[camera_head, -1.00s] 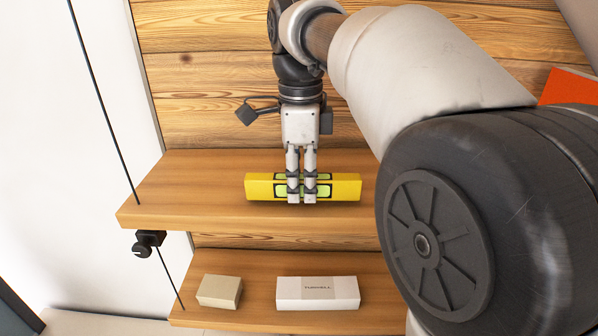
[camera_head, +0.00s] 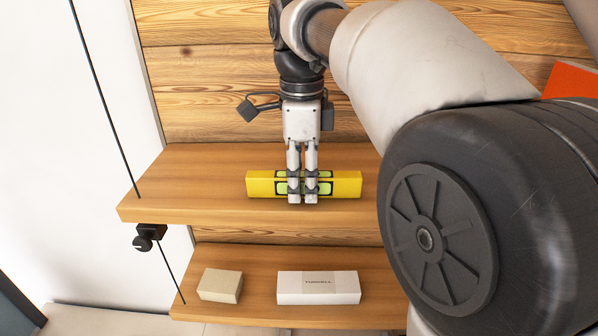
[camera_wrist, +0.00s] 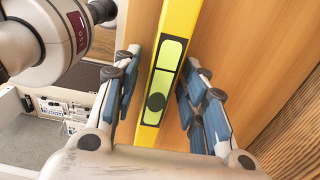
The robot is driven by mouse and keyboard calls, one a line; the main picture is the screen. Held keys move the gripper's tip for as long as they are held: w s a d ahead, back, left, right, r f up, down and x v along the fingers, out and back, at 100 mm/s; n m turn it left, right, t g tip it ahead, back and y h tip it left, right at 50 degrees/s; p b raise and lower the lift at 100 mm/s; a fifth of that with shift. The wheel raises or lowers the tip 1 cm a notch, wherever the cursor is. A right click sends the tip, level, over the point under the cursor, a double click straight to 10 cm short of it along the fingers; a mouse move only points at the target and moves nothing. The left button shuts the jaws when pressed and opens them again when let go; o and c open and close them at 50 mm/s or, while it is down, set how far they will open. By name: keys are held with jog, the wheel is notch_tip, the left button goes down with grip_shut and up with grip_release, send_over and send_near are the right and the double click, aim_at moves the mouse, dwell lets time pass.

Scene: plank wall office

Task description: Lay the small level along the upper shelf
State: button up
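The small level (camera_head: 346,185) is a yellow bar with green vial windows. In the head view it lies lengthwise left to right along the upper shelf (camera_head: 190,185) and appears to rest on the board. My gripper (camera_head: 302,198) points down at the middle of the level, with fingertips low beside it. In the wrist view the level (camera_wrist: 182,18) runs between the blue finger pads, and gaps show beside it. The gripper (camera_wrist: 160,85) looks open around the level. The level's rear side is hidden in the head view.
A lower shelf (camera_head: 255,310) holds a small beige box (camera_head: 220,285) and a long white box (camera_head: 318,288). A plank wall (camera_head: 200,90) stands behind. A black cable (camera_head: 100,90) and clamp (camera_head: 148,236) are at the left. The upper shelf's left part is bare.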

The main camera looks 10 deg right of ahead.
jog(key=shift+o, duration=0.2)
notch_tip(320, 180, up, 7)
jog(key=shift+f, duration=0.1)
jog(key=shift+r, duration=0.25)
jog(key=shift+s+d+r+n, duration=0.1)
jog(key=shift+s+n, duration=0.15)
jog(key=shift+n, duration=0.15)
jog(key=s+d+f+n+t, duration=0.3)
jog(key=s+f+n, duration=0.5)
jog(key=s+n, duration=0.2)
jog(key=s+d+f+n+t, duration=0.2)
jog(key=s+f+n+t, duration=0.1)
jog(key=s+f+n, duration=0.6)
notch_tip(320, 180, down, 33)
jog(key=s+g+b, duration=0.1)
jog(key=s+b, duration=0.1)
jog(key=b, duration=2.9)
jog(key=shift+s+d+f, duration=0.15)
jog(key=shift+s+d, duration=0.1)
jog(key=shift+s, duration=0.15)
